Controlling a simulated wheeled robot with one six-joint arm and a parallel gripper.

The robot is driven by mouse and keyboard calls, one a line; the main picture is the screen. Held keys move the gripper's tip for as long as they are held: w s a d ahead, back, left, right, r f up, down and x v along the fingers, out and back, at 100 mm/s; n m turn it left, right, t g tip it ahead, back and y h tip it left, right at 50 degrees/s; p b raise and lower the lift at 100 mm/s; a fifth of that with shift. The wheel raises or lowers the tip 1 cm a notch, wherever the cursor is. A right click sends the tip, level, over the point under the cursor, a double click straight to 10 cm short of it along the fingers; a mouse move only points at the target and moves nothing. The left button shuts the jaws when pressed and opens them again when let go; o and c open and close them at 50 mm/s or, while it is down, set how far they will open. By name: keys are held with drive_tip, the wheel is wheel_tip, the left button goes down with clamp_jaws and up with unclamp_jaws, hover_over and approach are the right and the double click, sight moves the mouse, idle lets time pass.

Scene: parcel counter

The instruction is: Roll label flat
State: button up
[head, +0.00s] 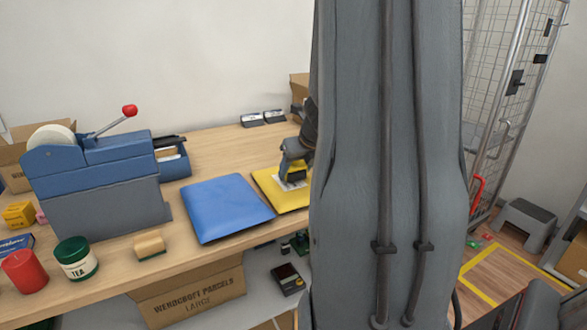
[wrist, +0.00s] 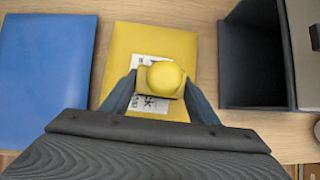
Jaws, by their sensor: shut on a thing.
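A yellow padded mailer (wrist: 185,43) lies flat on the counter, and part of it shows in the head view (head: 268,183). A white printed label (wrist: 142,62) lies on the mailer, partly covered by the tool above it. I cannot tell whether the roller touches the label. In the head view my gripper (head: 293,172) is at the mailer, and my arm hides the mailer's right side.
A blue mailer (head: 227,208) lies just left of the yellow one. A dark open bin (wrist: 252,70) stands close on the right in the wrist view.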

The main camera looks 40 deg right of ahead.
drive_tip(key=shift+s+a+f, duration=0.15)
drive_tip(key=shift+s+a, duration=0.05)
drive_tip(key=shift+s, duration=0.3)
drive_tip(key=shift+s+a+b, duration=0.2)
drive_tip(key=shift+s, duration=0.4)
drive_tip(key=shift+s+a+b, duration=0.15)
drive_tip(key=shift+s+b, duration=0.05)
drive_tip(key=shift+s, duration=0.4)
drive_tip(key=shift+r, duration=0.2)
drive_tip(key=shift+w+r+p, duration=0.1)
drive_tip(key=shift+r+p, duration=0.15)
drive_tip(key=shift+p, duration=0.25)
drive_tip(key=shift+a, duration=0.1)
drive_tip(key=shift+w+a, duration=0.25)
drive_tip(key=shift+a, duration=0.45)
drive_tip(key=shift+w+a, duration=0.25)
drive_tip(key=shift+a, duration=0.4)
drive_tip(key=shift+f+b, duration=0.35)
